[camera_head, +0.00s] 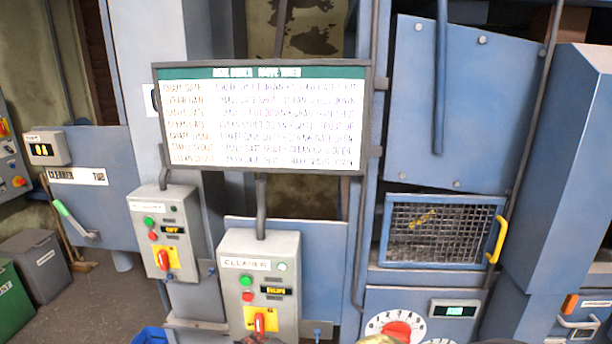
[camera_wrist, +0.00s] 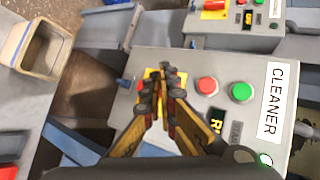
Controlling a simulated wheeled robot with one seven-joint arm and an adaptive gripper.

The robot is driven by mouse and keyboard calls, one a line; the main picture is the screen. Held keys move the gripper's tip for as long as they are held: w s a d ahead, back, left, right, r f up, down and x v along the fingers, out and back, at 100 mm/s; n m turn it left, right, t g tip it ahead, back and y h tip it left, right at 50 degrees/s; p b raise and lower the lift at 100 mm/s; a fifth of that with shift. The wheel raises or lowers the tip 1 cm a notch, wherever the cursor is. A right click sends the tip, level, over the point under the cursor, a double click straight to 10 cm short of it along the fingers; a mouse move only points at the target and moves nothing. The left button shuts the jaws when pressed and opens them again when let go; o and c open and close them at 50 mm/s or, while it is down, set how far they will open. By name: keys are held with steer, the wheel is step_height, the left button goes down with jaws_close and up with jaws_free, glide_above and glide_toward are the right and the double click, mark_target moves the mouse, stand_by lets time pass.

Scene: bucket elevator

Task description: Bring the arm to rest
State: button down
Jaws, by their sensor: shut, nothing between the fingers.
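My gripper (camera_wrist: 164,92) is shut and empty in the wrist view, its fingertips together in front of the yellow plate of the CLEANER control box. The CLEANER box (camera_head: 262,285) is grey, with green and red buttons, a small lit display and a red switch on a yellow plate. It also shows in the wrist view (camera_wrist: 225,140), where its label reads sideways and my fingers hide part of the yellow plate and switch. I cannot tell whether the fingertips touch the box. In the head view only a small part of my arm may show at the bottom edge.
A second grey control box (camera_head: 166,235) stands to the left. A sign board (camera_head: 262,118) hangs above. A mesh hatch (camera_head: 440,232) with a yellow handle and a white dial (camera_head: 396,327) are on the right. Bins (camera_head: 35,262) stand on the floor at far left.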

steer(key=s+d+n+g+h, duration=0.3)
steer(key=s+d+n, duration=0.25)
steer(key=d, duration=0.35)
steer(key=s+d+n+g+h, duration=0.25)
steer(key=s+d+n, duration=0.25)
steer(key=s+d, duration=0.3)
steer(key=s+d+r+t+h+b, duration=0.1)
steer(key=s+d+r+h, duration=0.1)
steer(key=s+d+r, duration=1.1)
steer(key=d, duration=0.3)
steer(key=c, duration=2.5)
jaws_free()
steer(key=shift+c, duration=0.2)
